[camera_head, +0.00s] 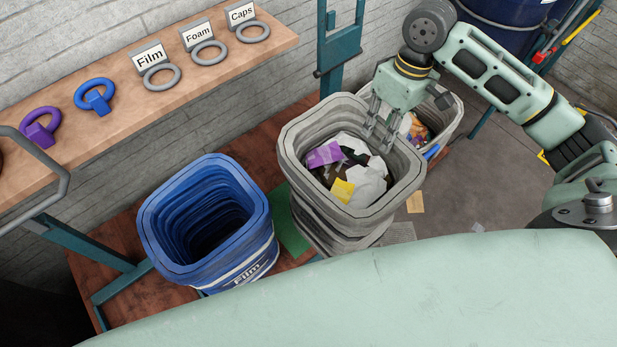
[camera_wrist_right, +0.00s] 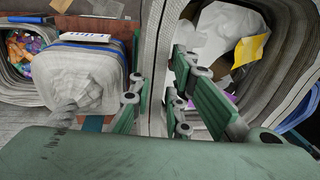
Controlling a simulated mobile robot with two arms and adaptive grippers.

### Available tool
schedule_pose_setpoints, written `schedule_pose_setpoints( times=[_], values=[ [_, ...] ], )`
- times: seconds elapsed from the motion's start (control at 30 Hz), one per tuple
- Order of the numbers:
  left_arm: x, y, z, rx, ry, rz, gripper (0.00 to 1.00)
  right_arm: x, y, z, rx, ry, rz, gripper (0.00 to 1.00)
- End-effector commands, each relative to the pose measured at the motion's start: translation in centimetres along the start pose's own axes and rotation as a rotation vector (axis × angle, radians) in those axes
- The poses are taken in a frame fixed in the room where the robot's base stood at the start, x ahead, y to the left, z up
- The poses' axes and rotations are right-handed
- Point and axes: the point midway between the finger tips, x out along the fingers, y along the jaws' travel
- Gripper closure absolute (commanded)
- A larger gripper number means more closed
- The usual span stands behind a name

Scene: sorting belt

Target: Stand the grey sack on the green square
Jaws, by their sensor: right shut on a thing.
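The grey sack (camera_head: 405,165) stands open and upright in the middle of the head view, filled with white, purple, yellow and dark scraps. My right gripper (camera_head: 379,128) is shut on the sack's far rim. In the right wrist view the fingers (camera_wrist_right: 158,105) straddle the sack's wall (camera_wrist_right: 154,50). The green square (camera_head: 288,222) shows as a strip at the sack's left side, and the sack hides part of it. The sack's base is partly hidden by my body, so I cannot tell whether it touches down. My left gripper is not in view.
An empty blue sack (camera_head: 160,225) labelled Film stands left of the green square. Another filled pale sack (camera_head: 452,118) stands behind the gripper. A wooden shelf (camera_head: 110,70) carries purple, blue and grey rings with labels. Scraps of paper (camera_head: 415,202) lie on the floor at right.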

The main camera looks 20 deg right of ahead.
Motion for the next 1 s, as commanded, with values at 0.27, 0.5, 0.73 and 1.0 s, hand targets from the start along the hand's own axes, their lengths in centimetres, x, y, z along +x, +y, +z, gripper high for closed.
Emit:
schedule_pose_setpoints(
  times=[0.27,0.5,0.73,1.0],
  values=[
    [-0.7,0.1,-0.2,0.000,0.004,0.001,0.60,2.3,-0.4,-4.5,-0.003,0.005,-0.007,1.00],
    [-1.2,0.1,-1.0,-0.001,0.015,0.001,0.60,5.0,-0.6,-9.0,-0.003,0.005,-0.006,1.00],
    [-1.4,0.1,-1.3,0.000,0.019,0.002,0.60,6.4,-0.5,-11.1,-0.002,0.005,-0.004,1.00],
    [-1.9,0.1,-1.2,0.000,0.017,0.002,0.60,8.7,-0.2,-11.2,-0.002,0.001,-0.004,1.00]
  ],
)
